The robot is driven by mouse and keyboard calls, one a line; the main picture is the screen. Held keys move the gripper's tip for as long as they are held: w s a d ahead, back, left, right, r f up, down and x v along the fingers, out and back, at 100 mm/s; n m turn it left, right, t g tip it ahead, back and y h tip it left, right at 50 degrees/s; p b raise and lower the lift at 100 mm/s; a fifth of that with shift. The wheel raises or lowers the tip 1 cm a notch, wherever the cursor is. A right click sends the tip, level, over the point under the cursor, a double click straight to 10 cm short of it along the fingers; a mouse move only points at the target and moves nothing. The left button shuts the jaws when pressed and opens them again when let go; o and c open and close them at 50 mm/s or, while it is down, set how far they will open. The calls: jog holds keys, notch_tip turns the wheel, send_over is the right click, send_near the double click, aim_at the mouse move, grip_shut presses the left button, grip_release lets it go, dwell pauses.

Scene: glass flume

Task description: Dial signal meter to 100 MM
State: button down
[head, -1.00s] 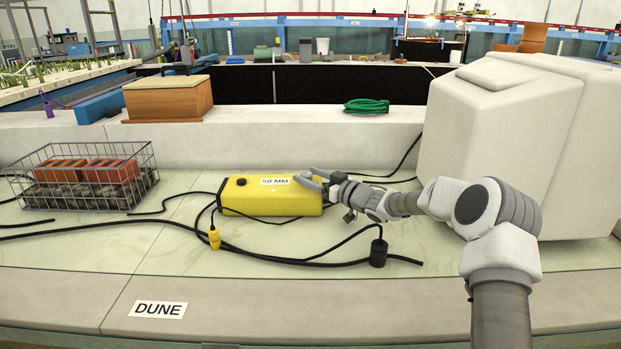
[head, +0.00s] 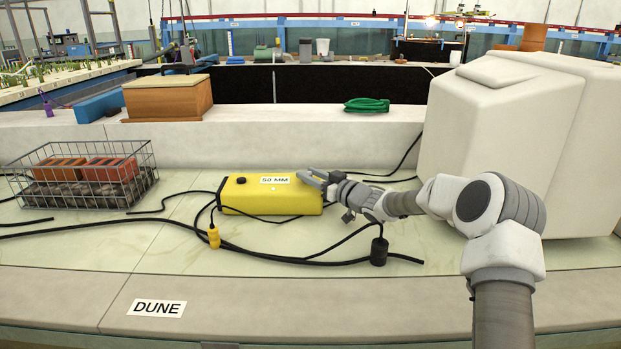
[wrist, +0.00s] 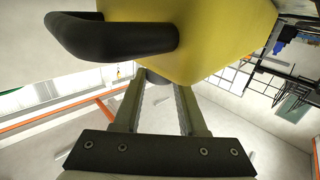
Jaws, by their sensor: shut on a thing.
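The signal meter (head: 250,197) is a yellow box on the bench, labelled "50 MM" on top. A small black knob (head: 241,181) sits at its left end. Which way the dial points cannot be seen.
Black cables with a yellow plug (head: 214,237) and a black plug (head: 378,251) lie in front of the meter. A wire basket (head: 85,178) stands at left, a large white casing (head: 500,140) at right. A "DUNE" label (head: 157,308) marks the clear front ledge.

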jog(key=shift+s+f+m+t+h+b, duration=0.1)
jog(key=shift+f+m+t+h+b, duration=0.05)
jog(key=shift+m+t+h+b, duration=0.2)
jog(key=shift+s+a+m+t+h+b, duration=0.1)
jog(key=shift+a+m+t+h+b, duration=0.15)
jog(key=shift+m+t+h+b, duration=0.85)
jog(key=shift+s+a+r+m+t+h, duration=0.1)
jog(key=shift+m+t+h, duration=0.2)
jog(key=shift+m+h, duration=0.5)
jog(key=shift+w+a+r+m+t+h, duration=0.15)
jog(key=shift+m+t+h, duration=0.2)
jog(key=shift+h, duration=0.8)
jog(key=shift+s+a+f+m+t+h, duration=0.15)
jog(key=shift+m+t+h, duration=0.15)
jog(key=shift+m+h, duration=0.5)
jog(key=m+h, duration=0.1)
jog(key=h, duration=0.1)
jog(key=m+h+p, duration=0.1)
jog(key=h, duration=0.2)
jog(key=shift+a+r+m, duration=0.15)
jog(key=shift+r+m, duration=0.05)
jog(key=shift+m, duration=0.1)
jog(key=shift+m+h+p, duration=1.1)
jog(key=shift+h+p, duration=0.15)
jog(key=shift+h, duration=0.45)
jog(key=shift+f+h, duration=0.1)
jog(key=shift+h, duration=0.2)
jog(key=shift+c, duration=2.3)
grip_release()
